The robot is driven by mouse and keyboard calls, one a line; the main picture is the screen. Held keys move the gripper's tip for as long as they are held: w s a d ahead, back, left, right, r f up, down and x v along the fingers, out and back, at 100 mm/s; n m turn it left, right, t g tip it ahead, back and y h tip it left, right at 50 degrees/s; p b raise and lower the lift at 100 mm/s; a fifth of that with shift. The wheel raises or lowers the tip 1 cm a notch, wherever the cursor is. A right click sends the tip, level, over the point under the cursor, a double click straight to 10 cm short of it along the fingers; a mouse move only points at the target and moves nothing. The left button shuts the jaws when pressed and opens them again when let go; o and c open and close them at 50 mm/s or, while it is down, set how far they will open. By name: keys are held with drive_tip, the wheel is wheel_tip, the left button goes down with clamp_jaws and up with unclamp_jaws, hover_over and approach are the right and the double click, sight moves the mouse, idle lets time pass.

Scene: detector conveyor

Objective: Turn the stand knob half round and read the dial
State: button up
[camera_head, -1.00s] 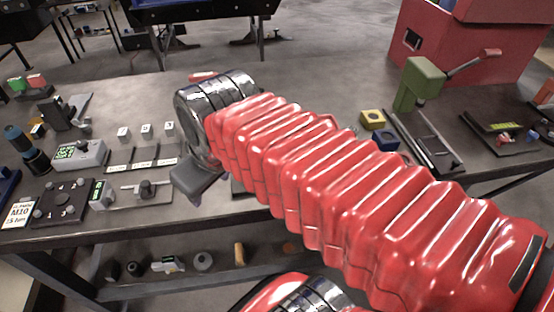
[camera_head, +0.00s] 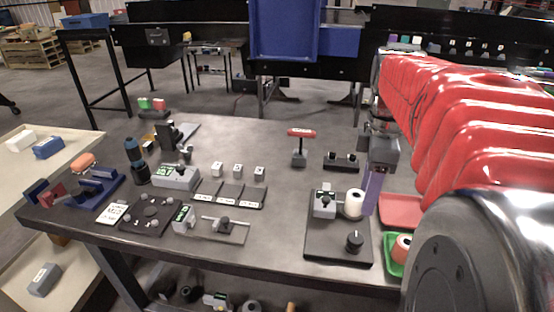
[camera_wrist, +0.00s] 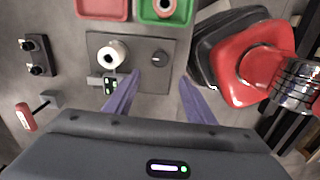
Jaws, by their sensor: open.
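The stand is a dark base plate (camera_head: 322,246) near the table's front edge. The display's reading is too small to tell. My gripper (camera_wrist: 160,76) is open and empty, its purple fingers spread apart. In the wrist view the knob lies just beyond and between the fingertips; no contact shows. In the head view a purple finger is beside the white cylinder.
A red tray (camera_head: 400,211) and a green tray (camera_head: 392,262) with a ring-shaped part lie right of the stand. A red-handled tool (camera_head: 300,145) and a black two-knob block (camera_head: 342,161) stand behind it. Bare tabletop lies left of the stand.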

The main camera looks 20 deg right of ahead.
sight(356, 237)
drive_tip(key=shift+f, duration=0.1)
idle(0.3)
wheel_tip(356, 237, down, 14)
drive_tip(key=shift+r, duration=0.15)
idle(0.5)
drive_tip(key=c, duration=1)
drive_tip(key=shift+c, duration=0.2)
